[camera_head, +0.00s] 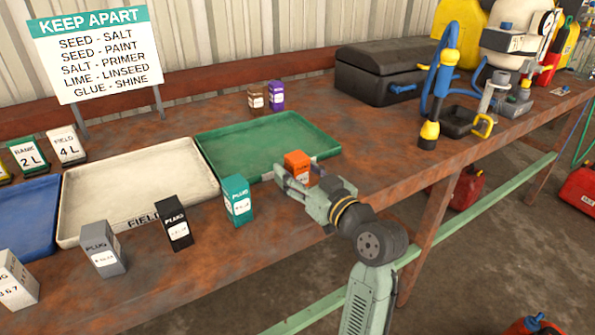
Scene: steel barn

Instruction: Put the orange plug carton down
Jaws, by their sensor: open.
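The orange plug carton (297,163) stands upright at the front right corner of the green tray (236,136). I cannot tell whether it rests inside the tray or on its rim. My gripper (297,177) is open, with its fingers around the lower part of the carton. The lower part of the carton is partly hidden by my gripper. Other plug cartons stand along the front of the bench: teal (238,199), black (175,222), grey (102,248) and white (15,279).
A cream tray (137,186) and a blue tray (26,217) lie left of the green tray. Brown (256,98) and purple (277,95) cartons stand behind it. A "KEEP APART" sign (98,54) stands at the back. A black case (392,72) sits right. Bare bench lies right of the green tray.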

